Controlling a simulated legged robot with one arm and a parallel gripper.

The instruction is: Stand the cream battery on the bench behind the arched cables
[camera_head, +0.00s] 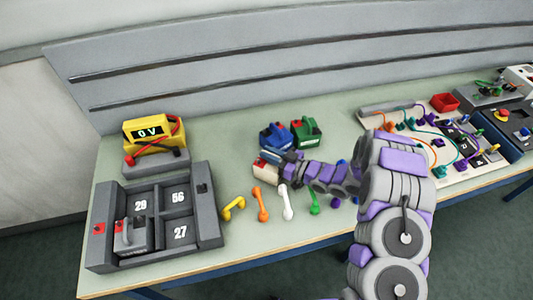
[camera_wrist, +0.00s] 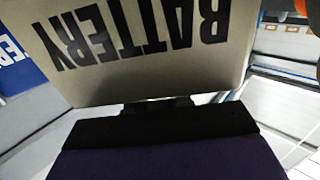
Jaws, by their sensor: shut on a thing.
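The cream battery (camera_head: 266,171) shows in the head view just in front of the blue battery (camera_head: 275,138), partly hidden by my gripper (camera_head: 275,160). My gripper is shut on it. In the wrist view the cream battery (camera_wrist: 150,75) fills the upper middle, its black BATTERY lettering upside down, close against the dark jaw. Whether its base touches the bench is hard to tell. The arched cables lie in a row nearer the front edge: yellow (camera_head: 233,208), orange (camera_head: 261,204), white (camera_head: 287,203) and green (camera_head: 314,204), with blue partly hidden by my arm. The cream battery is behind this row.
A green battery (camera_head: 306,131) stands beside the blue one. A grey numbered rack (camera_head: 207,226) holding a grey battery (camera_head: 131,237) and a yellow meter (camera_head: 152,133) reading 0 V are at left. Wired boards (camera_head: 440,167) fill the right. The bench (camera_head: 222,140) is clear left of the blue battery.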

